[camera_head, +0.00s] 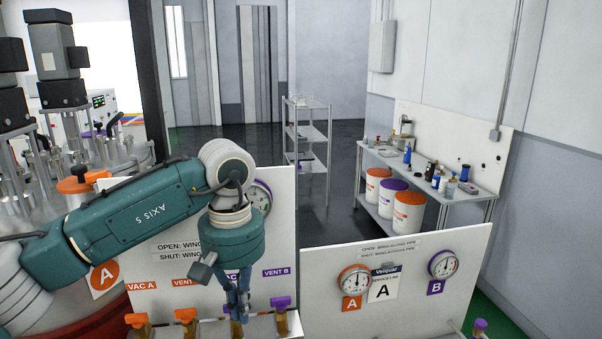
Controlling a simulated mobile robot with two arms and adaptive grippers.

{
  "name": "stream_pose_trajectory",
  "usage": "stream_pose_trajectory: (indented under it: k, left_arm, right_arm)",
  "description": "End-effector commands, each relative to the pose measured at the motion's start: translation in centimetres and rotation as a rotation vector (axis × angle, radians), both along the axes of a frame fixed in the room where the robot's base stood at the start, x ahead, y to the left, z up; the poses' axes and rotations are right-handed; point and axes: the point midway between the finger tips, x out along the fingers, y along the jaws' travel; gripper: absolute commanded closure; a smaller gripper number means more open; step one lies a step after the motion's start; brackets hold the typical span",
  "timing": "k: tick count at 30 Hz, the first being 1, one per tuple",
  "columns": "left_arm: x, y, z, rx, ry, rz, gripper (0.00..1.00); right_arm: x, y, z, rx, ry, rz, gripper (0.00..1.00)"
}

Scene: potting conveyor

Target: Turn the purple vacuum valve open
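My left gripper (237,305) points down at the row of valves along the foot of the left panel. It covers the place between the orange valves and the purple-handled valve (281,302) below the VENT B label (276,272). A brass valve body (237,328) shows just under the gripper. Its handle is mostly hidden by the fingers, and its label is hidden too, so I cannot tell how the handle is turned or whether the fingers touch it. Whether the fingers are open or closed is unclear. My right gripper is not in view.
Orange valves (186,317) and (136,321) stand left of the gripper. A right panel (396,270) carries two gauges, with another purple handle (480,323) at its lower right. A workbench (425,168) and a shelf rack (307,135) stand behind.

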Motion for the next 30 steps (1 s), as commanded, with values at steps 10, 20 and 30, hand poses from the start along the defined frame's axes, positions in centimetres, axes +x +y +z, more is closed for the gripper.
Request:
stream_pose_trajectory:
  k: [10, 20, 30]
  left_arm:
    - [0.29, 0.22, 0.00, 0.000, 0.000, 0.002, 1.00]
    - [0.61, 0.45, 0.00, 0.000, 0.000, 0.001, 1.00]
    - [0.93, 0.70, -0.01, 0.000, 0.000, 0.001, 1.00]
  right_arm:
    - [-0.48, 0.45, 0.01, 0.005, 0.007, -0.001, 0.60]
    - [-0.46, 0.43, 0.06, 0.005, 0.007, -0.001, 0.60]
    - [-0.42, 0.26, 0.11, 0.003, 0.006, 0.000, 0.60]
